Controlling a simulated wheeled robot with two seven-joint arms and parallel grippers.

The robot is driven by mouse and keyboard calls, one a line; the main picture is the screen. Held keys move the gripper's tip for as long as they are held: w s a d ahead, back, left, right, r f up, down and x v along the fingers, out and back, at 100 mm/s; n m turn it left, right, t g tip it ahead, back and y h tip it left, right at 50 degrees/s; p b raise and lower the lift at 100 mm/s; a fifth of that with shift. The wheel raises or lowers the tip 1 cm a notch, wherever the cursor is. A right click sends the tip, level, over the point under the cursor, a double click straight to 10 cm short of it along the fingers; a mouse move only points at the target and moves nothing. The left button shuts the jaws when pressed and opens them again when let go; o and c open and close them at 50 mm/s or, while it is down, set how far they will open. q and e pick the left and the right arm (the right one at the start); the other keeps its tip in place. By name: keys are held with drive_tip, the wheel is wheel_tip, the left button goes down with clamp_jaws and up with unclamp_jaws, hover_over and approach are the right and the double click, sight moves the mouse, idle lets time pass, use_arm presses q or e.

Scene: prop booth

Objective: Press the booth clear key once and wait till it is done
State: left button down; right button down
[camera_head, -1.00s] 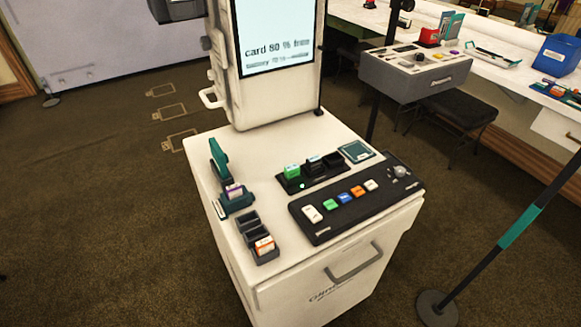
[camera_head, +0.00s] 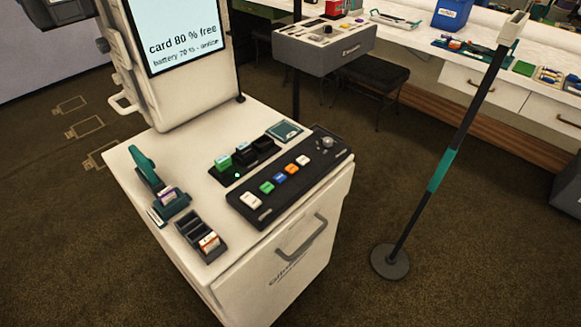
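The booth is a white cabinet (camera_head: 130,168) with a black key panel (camera_head: 262,214) on its top right. The panel carries a white key (camera_head: 250,200), a green key (camera_head: 267,187), a blue key (camera_head: 280,178), an orange key (camera_head: 292,169), a small white key (camera_head: 303,160) and a grey knob (camera_head: 328,142). The key labels are too small to read, so I cannot tell which is the clear key. The screen (camera_head: 178,30) reads "card 80 % free" and a battery line of about 70 %. Neither of my grippers shows.
A black dock (camera_head: 232,176) with a green block and a teal pad (camera_head: 285,131) sit behind the panel. A teal holder (camera_head: 172,205) and a dark tray (camera_head: 190,225) stand left. A post on a round base (camera_head: 390,262) stands right. Floor in front is clear.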

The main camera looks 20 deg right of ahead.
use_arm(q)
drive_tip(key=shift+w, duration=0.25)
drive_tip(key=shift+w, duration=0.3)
